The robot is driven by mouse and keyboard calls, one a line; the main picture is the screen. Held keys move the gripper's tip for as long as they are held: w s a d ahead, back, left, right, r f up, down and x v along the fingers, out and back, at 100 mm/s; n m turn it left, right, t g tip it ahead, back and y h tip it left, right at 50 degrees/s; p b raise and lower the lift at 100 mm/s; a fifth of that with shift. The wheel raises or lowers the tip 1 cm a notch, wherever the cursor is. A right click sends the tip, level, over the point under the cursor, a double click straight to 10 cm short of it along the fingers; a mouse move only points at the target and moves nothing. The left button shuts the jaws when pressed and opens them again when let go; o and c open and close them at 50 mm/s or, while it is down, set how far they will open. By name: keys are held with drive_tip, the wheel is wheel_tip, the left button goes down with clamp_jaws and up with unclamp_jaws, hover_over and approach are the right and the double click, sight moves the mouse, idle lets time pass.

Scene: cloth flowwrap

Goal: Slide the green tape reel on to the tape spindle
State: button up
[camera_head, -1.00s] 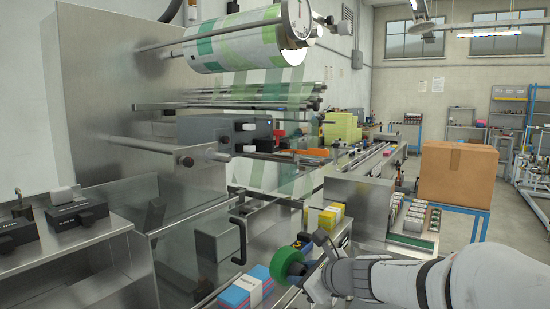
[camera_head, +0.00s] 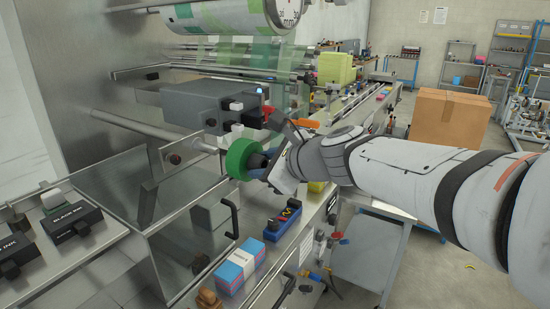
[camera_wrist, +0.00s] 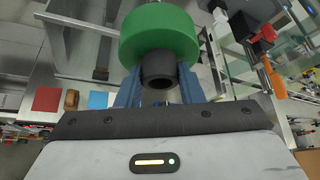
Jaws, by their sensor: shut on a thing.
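The green tape reel (camera_head: 240,160) is held up in front of the machine, with its dark hub toward my gripper. My gripper (camera_head: 264,166) is shut on that hub, to the right of the reel. In the wrist view the blue fingers of my gripper (camera_wrist: 160,92) flank the dark hub, and the green reel (camera_wrist: 160,32) is beyond them. A pale metal rod, which looks like the tape spindle (camera_head: 140,126), sticks out from the machine plate. Its near end reaches the reel's left edge in the head view. I cannot tell whether it touches or enters the reel.
A grey box unit (camera_head: 200,106) is just above the rod. Below are a clear guard panel (camera_head: 130,190), a black handle (camera_head: 231,218) and a blue-and-pink pack (camera_head: 238,266). A dark blue block (camera_head: 284,220) lies on the ledge. A cardboard box (camera_head: 450,118) stands behind at right.

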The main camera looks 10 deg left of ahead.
sight(217, 151)
drive_tip(key=shift+s, duration=0.1)
drive_tip(key=shift+w+a, duration=0.3)
drive_tip(key=shift+a, duration=0.45)
drive_tip(key=shift+w+a, duration=0.35)
drive_tip(key=shift+a, duration=0.35)
drive_tip(key=shift+w+a, duration=0.3)
drive_tip(key=shift+a, duration=0.45)
drive_tip(key=shift+w+a+p, duration=0.3)
drive_tip(key=shift+w+a, duration=0.15)
drive_tip(key=shift+a, duration=0.7)
drive_tip(key=shift+w+a+p, duration=0.35)
drive_tip(key=shift+w+a, duration=0.15)
drive_tip(key=shift+a, duration=0.6)
drive_tip(key=shift+w+a+p, duration=0.3)
drive_tip(key=shift+w+a, duration=0.15)
drive_tip(key=shift+a, duration=0.7)
drive_tip(key=o, duration=1.1)
drive_tip(key=shift+c, duration=0.2)
drive_tip(key=shift+d, duration=0.1)
